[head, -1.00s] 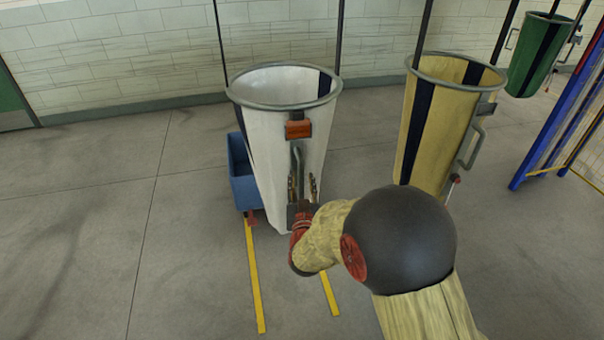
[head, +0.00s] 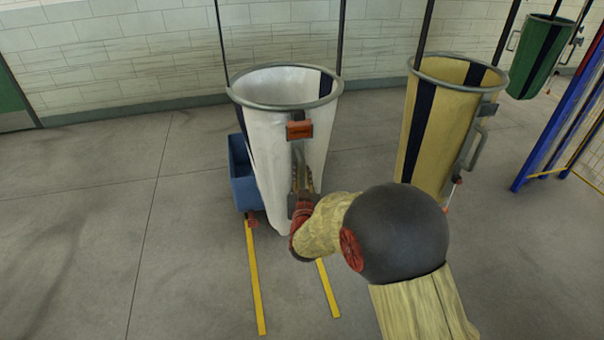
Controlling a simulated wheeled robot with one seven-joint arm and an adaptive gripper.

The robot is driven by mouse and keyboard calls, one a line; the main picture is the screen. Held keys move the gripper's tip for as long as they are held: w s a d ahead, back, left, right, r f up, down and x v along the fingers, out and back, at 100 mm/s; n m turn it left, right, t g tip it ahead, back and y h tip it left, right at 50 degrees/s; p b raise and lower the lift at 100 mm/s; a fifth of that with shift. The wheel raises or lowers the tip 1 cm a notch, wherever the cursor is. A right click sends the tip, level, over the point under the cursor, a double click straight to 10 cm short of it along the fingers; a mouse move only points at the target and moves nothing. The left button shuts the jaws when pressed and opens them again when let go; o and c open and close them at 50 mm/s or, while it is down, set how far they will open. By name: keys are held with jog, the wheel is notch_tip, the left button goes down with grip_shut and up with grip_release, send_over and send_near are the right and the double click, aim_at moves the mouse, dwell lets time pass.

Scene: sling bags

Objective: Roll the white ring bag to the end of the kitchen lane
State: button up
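The white ring bag (head: 270,140) hangs by dark straps left of centre, tapering downward, with a grey metal ring (head: 285,105) at its mouth and dark stripes. An orange tag block (head: 299,130) sits below the ring on the near side. A grey handle (head: 298,157) runs down the bag under this block. My gripper (head: 303,180) is at the lower part of the handle, its fingers apart on either side of it. Whether the fingers touch the handle is hard to see. My wrist and arm hide the area just right of the bag's lower end.
A tan bag (head: 432,130) with a handle hangs at right, with a gap between. A green bag (head: 537,60) hangs farther back, near a blue frame (head: 560,120). A blue bin (head: 243,180) stands behind the white bag. Yellow floor lines (head: 255,280) run below; the left floor is clear.

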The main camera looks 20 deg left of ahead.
grip_shut()
jog(key=shift+a, duration=0.1)
dwell(0.4)
